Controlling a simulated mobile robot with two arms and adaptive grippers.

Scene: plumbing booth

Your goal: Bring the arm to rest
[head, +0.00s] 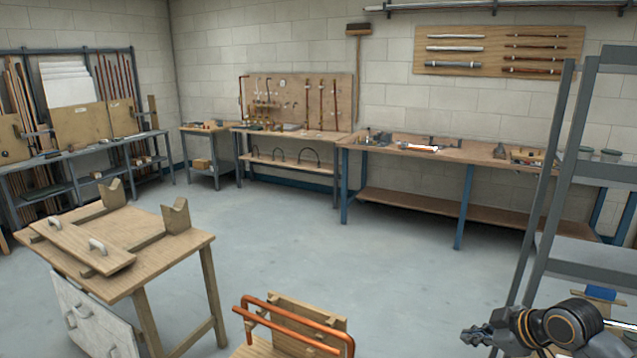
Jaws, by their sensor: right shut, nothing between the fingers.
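My right gripper (476,335) shows at the bottom right, at the end of my dark arm. It is shut and empty, in front of the grey shelf rack. It stands to the right of a wooden stand with a copper pipe (290,327), apart from it in the picture. My left gripper is not in the head view.
A wooden table (150,235) with V-notched blocks stands at the left. A grey metal rack (578,170) rises at the right, close to my right arm. Workbenches (440,150) line the back wall. The middle of the floor (300,230) is clear.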

